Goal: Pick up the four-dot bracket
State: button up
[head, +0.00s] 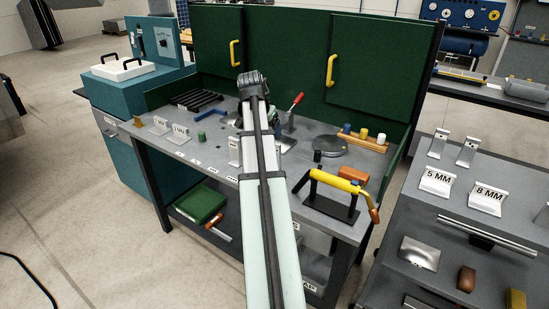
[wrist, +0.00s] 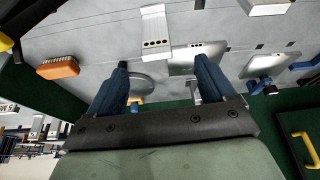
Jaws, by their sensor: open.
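A pale metal bracket (wrist: 155,22) with a row of small dark dots along its end lies on the grey bench top. In the wrist view it is at the top middle, beyond and between my fingertips; I take it to be the four-dot bracket. My gripper (wrist: 160,64) is open, its two blue fingers apart with nothing held between them. A gap shows between the fingertips and the bracket. In the head view, my arm hides the gripper, and a pale bracket (head: 234,150) shows partly beside the arm.
A shiny metal plate (wrist: 190,53) lies close right of the bracket, partly behind my right finger. A round metal disc (head: 327,147), a yellow roller tool (head: 337,181) and an orange brush (wrist: 58,67) are also on the bench. A green back panel (head: 285,60) rises behind.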

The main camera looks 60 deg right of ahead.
jog(key=x, duration=0.5)
jog(key=s+d+x, duration=0.1)
jog(key=x, duration=0.2)
jog(key=shift+r, duration=0.15)
jog(key=shift+a+x, duration=0.2)
jog(key=shift+x, duration=1.1)
jog(key=shift+a+x, duration=0.15)
jog(key=shift+x, duration=1.15)
jog(key=shift+w, duration=0.15)
jog(key=c, duration=1.2)
jog(key=shift+o, duration=0.2)
